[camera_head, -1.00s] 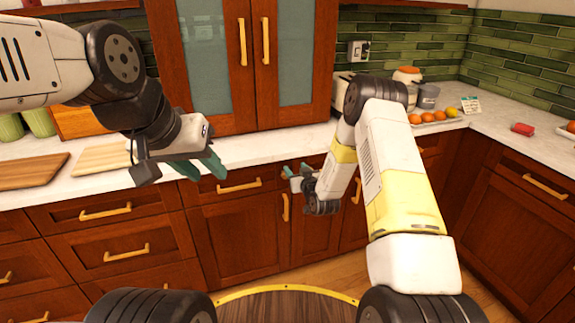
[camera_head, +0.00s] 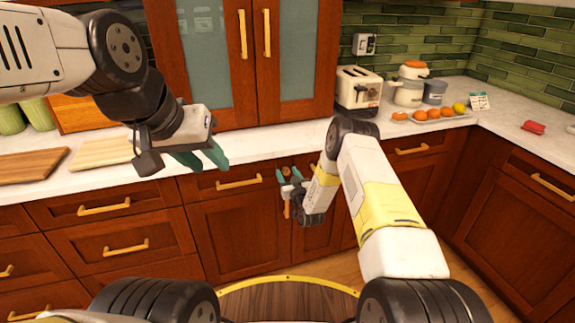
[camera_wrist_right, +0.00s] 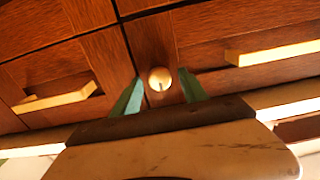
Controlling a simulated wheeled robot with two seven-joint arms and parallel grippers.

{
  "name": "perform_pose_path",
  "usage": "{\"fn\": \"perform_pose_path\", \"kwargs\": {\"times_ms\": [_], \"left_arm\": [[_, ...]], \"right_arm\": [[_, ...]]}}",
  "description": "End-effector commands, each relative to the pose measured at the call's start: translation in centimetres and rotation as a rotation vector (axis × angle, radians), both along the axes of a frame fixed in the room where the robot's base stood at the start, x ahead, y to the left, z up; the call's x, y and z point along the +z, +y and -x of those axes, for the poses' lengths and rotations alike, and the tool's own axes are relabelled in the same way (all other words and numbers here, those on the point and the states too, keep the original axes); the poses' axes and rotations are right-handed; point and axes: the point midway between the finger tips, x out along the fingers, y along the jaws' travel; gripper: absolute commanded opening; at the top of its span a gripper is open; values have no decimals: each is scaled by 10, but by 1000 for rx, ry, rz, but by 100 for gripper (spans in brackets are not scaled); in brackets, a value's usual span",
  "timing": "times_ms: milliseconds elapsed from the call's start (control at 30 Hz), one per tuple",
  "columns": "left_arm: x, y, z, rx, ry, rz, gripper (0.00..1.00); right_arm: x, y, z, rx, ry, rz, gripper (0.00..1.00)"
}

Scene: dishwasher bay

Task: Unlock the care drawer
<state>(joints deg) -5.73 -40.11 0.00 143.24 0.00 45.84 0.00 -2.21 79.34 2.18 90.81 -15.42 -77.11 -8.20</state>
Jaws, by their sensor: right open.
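A small round pale knob (camera_wrist_right: 159,78) with a short dark slot shows in the right wrist view. It sits on a narrow wooden front (camera_wrist_right: 148,35) between two wider fronts with bar handles. My right gripper (camera_wrist_right: 158,92) is open, with one teal finger on each side of the knob. I cannot tell whether they touch it. In the head view my right gripper (camera_head: 289,175) is at the cabinet fronts just under the counter, and the knob is hard to make out. My left gripper (camera_head: 213,168) looks open and empty, in front of the counter's edge. No label marks the care drawer.
The white counter (camera_head: 262,140) runs above the drawers. A toaster (camera_head: 359,90), a plate of oranges (camera_head: 433,114) and cutting boards (camera_head: 100,153) stand on it. Handles stick out nearby, such as the drawer handle (camera_head: 239,183) left of my right gripper.

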Motion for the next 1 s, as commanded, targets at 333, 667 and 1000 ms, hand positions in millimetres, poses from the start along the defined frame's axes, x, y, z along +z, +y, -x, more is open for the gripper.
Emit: {"fn": "perform_pose_path", "kwargs": {"times_ms": [333, 667, 1000], "left_arm": [[0, 0, 0, 0, 0, 0, 36], [0, 0, 0, 0, 0, 0, 36], [0, 0, 0, 0, 0, 0, 36]], "right_arm": [[0, 1, -2, 0, 0, 0, 39], [0, 1, -2, 0, 0, 0, 0], [0, 1, -2, 0, 0, 0, 0]]}}
